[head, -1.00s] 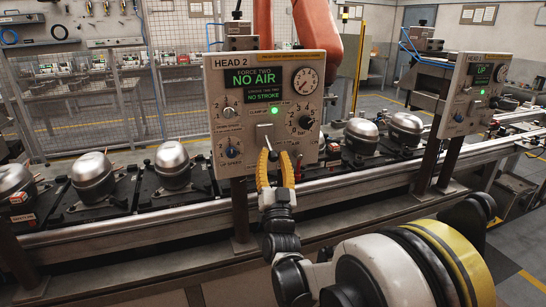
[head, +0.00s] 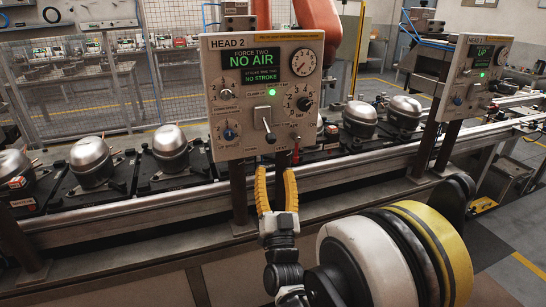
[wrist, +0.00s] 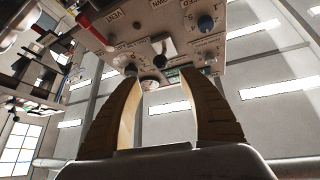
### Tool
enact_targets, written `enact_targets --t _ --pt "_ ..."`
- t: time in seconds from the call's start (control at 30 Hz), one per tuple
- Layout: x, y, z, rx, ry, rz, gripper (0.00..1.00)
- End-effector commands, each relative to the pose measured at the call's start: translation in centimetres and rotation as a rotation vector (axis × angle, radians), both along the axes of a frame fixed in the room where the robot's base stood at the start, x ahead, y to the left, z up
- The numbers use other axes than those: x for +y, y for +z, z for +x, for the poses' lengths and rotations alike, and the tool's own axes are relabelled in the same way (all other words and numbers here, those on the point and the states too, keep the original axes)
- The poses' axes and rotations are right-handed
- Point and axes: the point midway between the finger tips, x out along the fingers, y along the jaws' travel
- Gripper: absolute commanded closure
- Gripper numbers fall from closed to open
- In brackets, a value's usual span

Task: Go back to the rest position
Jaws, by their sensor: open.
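My gripper (head: 276,172) is open and empty, with yellow fingers pointing up. It is just below the lower edge of the HEAD 2 control panel (head: 225,108), in front of the conveyor. In the wrist view, my gripper (wrist: 160,78) has its two fingers spread, with nothing between them. The panel's underside and front (wrist: 190,45) show beyond the fingertips. On the panel, a lever with a dark knob (head: 268,129) hangs angled downward. The display (head: 252,61) reads NO AIR and NO STROKE, and a green light (head: 271,92) is lit.
Several silver compressors, one at the left (head: 91,160), sit on black pallets along the conveyor rail (head: 110,212). Wire fencing (head: 100,85) stands behind. Open floor (head: 500,250) shows at the lower right.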

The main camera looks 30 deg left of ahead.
Motion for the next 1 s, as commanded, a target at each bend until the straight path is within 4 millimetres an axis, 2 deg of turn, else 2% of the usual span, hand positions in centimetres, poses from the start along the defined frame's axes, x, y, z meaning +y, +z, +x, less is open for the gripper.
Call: enact_targets --t 0.23,0.63,0.73,0.87,0.97,1.0 --pt "-0.6 -0.6 -0.8 0.000 0.000 0.000 0.51" --pt "-0.6 -0.6 -0.8 0.000 -0.001 -0.001 0.51" --pt "-1.0 -0.1 -0.1 0.010 -0.006 -0.017 0.51" --pt "-3.0 1.9 2.3 0.062 -0.027 -0.098 0.51" --pt "-6.3 3.7 4.9 0.139 -0.056 -0.199 0.51" --pt "-8.0 4.3 5.7 0.178 -0.070 -0.241 0.51"
